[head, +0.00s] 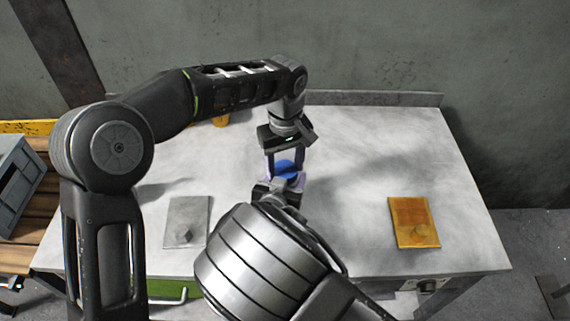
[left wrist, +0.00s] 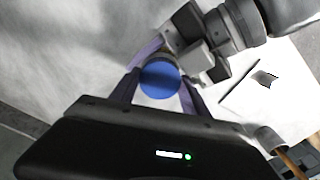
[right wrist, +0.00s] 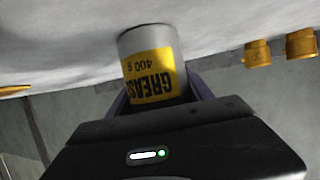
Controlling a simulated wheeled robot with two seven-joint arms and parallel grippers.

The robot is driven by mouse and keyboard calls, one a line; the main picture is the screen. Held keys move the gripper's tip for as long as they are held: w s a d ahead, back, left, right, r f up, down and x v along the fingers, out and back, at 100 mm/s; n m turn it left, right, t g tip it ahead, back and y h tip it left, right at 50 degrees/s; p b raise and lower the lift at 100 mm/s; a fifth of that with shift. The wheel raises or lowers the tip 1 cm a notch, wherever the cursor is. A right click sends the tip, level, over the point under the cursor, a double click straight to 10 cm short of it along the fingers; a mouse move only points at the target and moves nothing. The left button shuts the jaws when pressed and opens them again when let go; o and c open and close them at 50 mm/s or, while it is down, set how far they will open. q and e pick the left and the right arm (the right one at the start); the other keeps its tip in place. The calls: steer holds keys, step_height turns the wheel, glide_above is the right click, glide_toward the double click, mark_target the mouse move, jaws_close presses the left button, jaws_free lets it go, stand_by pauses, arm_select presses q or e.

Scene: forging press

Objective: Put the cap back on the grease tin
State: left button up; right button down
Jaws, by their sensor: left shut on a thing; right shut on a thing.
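My left gripper (head: 286,172) points down over the middle of the table and is shut on a round blue cap (head: 287,167). The cap (left wrist: 160,80) also shows in the left wrist view, face up between the fingertips. The grease tin (right wrist: 150,60), grey with a yellow label, shows in the right wrist view with its lettering upside down. My right gripper (right wrist: 160,97) is shut on the tin from the side. In the left wrist view the right gripper lies close beside the cap.
The pale table (head: 350,150) has a grey plate (head: 187,222) at front left and an orange plate (head: 413,222) at front right. Yellow cylinders (right wrist: 300,44) stand on it, one (head: 221,120) showing at the back. A grey crate (head: 18,175) is at far left.

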arm_select(q)
steer(key=shift+c, duration=1)
steer(key=m, duration=0.2)
steer(key=shift+m, duration=0.4)
steer(key=m, duration=1.3)
steer(key=shift+m, duration=0.3)
steer(key=o, duration=1.6)
steer(key=shift+c, duration=0.2)
steer(key=shift+r, duration=2.25)
